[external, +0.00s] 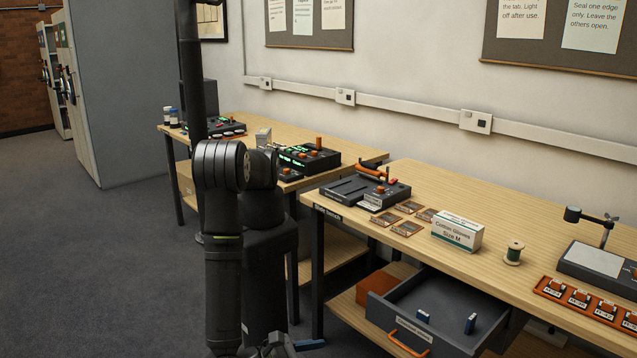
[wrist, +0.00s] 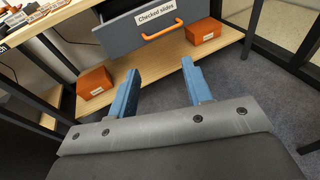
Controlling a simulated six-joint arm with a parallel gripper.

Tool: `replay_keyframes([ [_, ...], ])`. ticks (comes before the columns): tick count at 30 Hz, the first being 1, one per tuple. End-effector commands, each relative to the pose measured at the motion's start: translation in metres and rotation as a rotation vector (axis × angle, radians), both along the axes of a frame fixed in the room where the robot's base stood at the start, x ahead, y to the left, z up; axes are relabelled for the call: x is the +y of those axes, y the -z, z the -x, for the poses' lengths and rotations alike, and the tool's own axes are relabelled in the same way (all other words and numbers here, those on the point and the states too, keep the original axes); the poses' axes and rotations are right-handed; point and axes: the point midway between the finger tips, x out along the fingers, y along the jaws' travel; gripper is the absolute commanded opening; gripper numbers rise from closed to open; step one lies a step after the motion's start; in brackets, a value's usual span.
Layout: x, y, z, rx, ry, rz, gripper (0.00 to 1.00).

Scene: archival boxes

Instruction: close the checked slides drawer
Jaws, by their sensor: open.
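The checked slides drawer (external: 448,300) is a dark grey drawer pulled out from under the right-hand wooden bench, with an orange handle (external: 408,341). Two small blue-and-white items (external: 470,323) stand inside it. In the wrist view the drawer front (wrist: 130,32) shows its "Checked slides" label and the orange handle (wrist: 162,30) at the top. My gripper (wrist: 160,78) is open and empty, its two blue fingers apart, below and short of the handle in that view. In the external view my arm stands left of the drawer, with a blue finger (external: 310,344) low at the bottom edge.
A dark bench leg (wrist: 252,28) stands right of the drawer. Open carpet lies left.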

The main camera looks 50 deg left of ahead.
Motion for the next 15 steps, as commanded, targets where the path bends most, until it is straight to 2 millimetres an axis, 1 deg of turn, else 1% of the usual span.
replay_keyframes([
  [1,0.000,0.000,0.000,0.000,0.000,0.000,0.35],
  [4,-0.002,-0.002,-0.006,0.023,-0.019,-0.009,0.16],
  [6,-0.004,-0.006,-0.017,0.070,-0.057,-0.027,0.02],
  [7,-0.005,-0.009,-0.024,0.099,-0.077,-0.038,0.00],
  [12,-0.008,-0.023,-0.066,0.323,-0.218,-0.093,0.00],
  [15,-0.008,-0.030,-0.083,0.446,-0.279,-0.106,0.00],
])
